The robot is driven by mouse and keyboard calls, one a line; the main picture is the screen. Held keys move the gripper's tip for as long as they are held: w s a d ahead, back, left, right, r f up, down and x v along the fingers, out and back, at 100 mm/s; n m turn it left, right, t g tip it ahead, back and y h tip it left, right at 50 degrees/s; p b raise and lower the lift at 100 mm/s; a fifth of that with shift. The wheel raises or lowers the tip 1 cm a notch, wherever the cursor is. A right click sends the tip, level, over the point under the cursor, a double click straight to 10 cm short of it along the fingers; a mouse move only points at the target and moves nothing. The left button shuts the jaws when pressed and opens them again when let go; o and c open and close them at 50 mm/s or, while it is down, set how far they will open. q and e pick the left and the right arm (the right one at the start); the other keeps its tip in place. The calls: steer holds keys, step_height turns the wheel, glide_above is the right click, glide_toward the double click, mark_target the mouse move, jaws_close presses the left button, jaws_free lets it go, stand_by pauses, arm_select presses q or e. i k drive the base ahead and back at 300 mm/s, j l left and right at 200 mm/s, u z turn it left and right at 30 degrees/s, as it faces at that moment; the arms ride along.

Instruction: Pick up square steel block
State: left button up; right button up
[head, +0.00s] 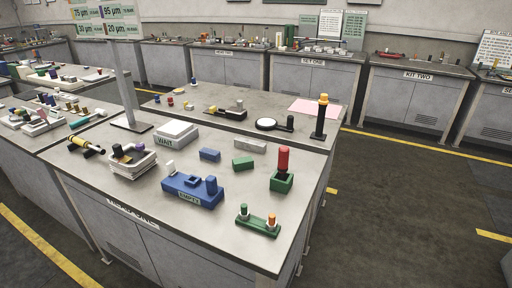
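A light grey, metal-looking block (250,146) lies flat on the near workbench (140,205); it may be the square steel block, but it looks longer than square and its material is hard to tell. A blue block (210,154) lies to its left and a green block (243,163) just in front of it. All three lie apart. Neither of my grippers shows in the head view.
A blue fixture (187,194) marked EMPTY, a green base with a red cylinder (283,160), a green two-post holder (258,221), a WAIT box (173,137) and a stack of trays (134,162) surround the blocks. The front left of the bench is clear.

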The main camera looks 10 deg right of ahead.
mark_target(259, 147)
steer(key=l+u, duration=0.1)
steer(key=l, duration=0.35)
steer(key=k+l+u, duration=0.1)
steer(key=l, duration=0.35)
steer(key=l+u, duration=0.2)
steer(key=l, duration=0.7)
steer(key=i+l, duration=0.15)
steer(key=l, duration=0.4)
steer(key=i+l+u, duration=0.15)
steer(key=l, duration=0.4)
steer(key=i+l, duration=0.2)
steer(key=l, duration=0.35)
steer(key=i+l+u, duration=0.15)
steer(key=l, duration=0.4)
steer(key=i+l, duration=0.1)
steer(key=l, duration=0.45)
steer(key=i+l+u, duration=0.15)
steer(key=l, duration=0.4)
